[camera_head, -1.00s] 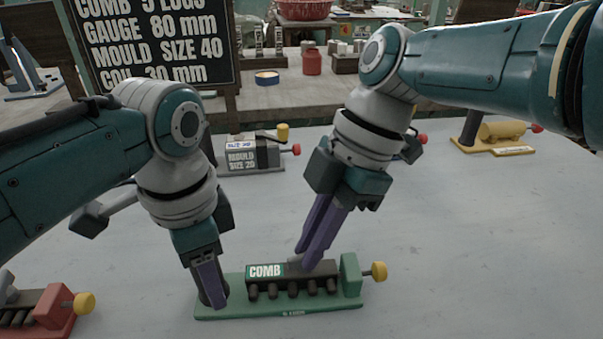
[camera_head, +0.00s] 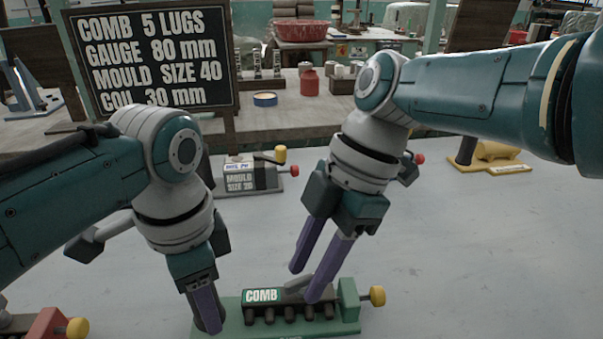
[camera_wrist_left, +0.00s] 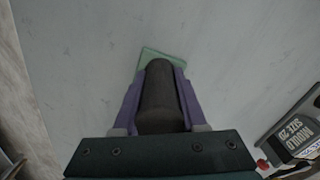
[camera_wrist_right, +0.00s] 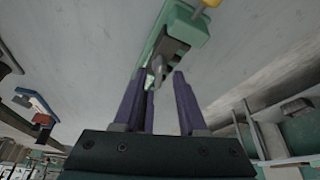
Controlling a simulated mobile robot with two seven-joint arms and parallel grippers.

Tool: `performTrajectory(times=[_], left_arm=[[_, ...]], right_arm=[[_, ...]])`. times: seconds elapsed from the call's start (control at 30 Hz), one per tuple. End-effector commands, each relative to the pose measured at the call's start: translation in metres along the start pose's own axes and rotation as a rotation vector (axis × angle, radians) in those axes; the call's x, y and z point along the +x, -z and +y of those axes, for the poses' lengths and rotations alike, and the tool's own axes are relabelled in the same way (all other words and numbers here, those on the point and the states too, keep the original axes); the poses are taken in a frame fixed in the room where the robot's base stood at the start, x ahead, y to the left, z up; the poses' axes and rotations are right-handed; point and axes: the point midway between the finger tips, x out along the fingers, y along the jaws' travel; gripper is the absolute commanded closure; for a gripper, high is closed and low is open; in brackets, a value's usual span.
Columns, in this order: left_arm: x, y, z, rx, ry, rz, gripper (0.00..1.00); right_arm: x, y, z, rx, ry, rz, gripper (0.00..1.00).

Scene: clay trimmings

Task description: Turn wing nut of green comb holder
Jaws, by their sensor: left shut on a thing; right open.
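The green comb holder (camera_head: 350,310) stands at the bottom middle of the head view, with a dark COMB block with several lugs (camera_head: 262,296) on it. A grey wing nut (camera_head: 327,263) sits on top of the block; it also shows in the right wrist view (camera_wrist_right: 158,68). My right gripper (camera_head: 304,283) is open, its purple fingers apart on either side of the wing nut, without visible grip on it. My left gripper (camera_head: 208,322) is shut on the dark upright post at the holder's left end; the post fills its jaws in the left wrist view (camera_wrist_left: 158,95).
A yellow knob (camera_head: 377,295) sticks out at the holder's right end. A red holder (camera_head: 48,325) stands at the lower left. A grey MOULD SIZE 20 holder (camera_head: 240,178) and a yellow one (camera_head: 490,158) stand farther back. The table right of the green holder is clear.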

Motion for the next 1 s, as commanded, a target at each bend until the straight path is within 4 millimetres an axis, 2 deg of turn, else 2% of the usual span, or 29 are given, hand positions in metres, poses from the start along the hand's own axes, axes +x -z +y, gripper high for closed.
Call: performTrajectory(times=[0.33,0.5,0.7,0.83,1.0], left_arm=[[0.000,0.001,0.000,0.001,0.000,0.003,1.00],[0.000,0.001,0.000,0.001,0.000,0.004,1.00],[0.000,0.001,0.001,0.001,-0.001,0.004,1.00],[0.000,0.001,0.001,0.001,-0.001,0.005,1.00],[0.000,0.002,0.001,0.001,-0.001,0.005,1.00]], right_arm=[[-0.028,-0.001,0.000,-0.001,-0.003,-0.003,0.59],[-0.071,-0.001,0.001,0.000,-0.006,-0.004,0.59],[-0.106,-0.001,0.000,0.001,-0.002,-0.002,0.59],[-0.116,-0.001,-0.001,0.000,0.000,-0.002,0.59],[-0.119,-0.001,-0.001,0.001,0.001,-0.002,0.59]])
